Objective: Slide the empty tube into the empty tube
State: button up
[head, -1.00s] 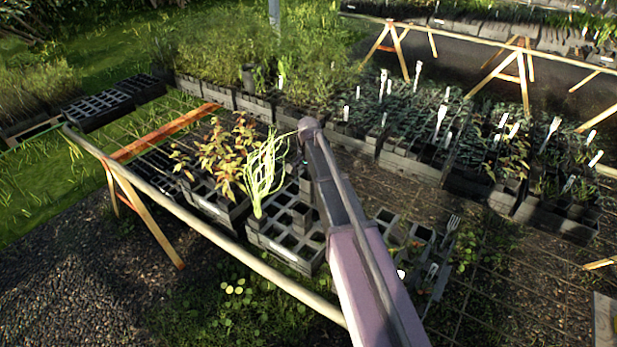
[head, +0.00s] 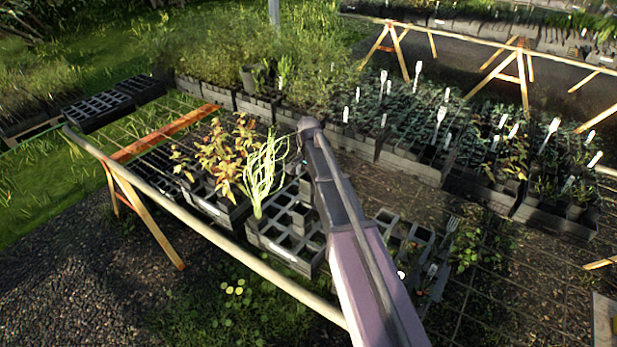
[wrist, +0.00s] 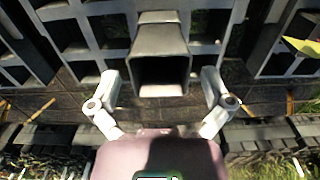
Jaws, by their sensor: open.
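In the wrist view an empty, square, dark grey tube (wrist: 161,47) stands out from a gridded tray (wrist: 75,55), its open mouth toward the camera. My gripper (wrist: 161,84) is open, with one finger on each side of the tube's mouth and a gap on both sides. In the head view my arm hides my gripper. A grey tray of square cells (head: 286,257) stands left of my arm, with several empty cells. I cannot tell which other empty tube the task means.
A pale grassy plant (head: 262,178) and a reddish leafy plant (head: 222,155) stand close to my arm on the left. Trays of seedlings with white labels (head: 440,125) fill the bench behind.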

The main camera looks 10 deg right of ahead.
jog(key=s+r+p, duration=0.4)
jog(key=r+p, duration=0.7)
jog(key=shift+r, duration=0.25)
dwell(0.5)
jog(key=shift+a, duration=0.1)
dwell(0.8)
jog(key=s+n, duration=0.9)
jog(key=s, duration=1.3)
jog(key=shift+s+d, duration=0.2)
jog(key=shift+d, duration=0.25)
jog(key=c, duration=0.6)
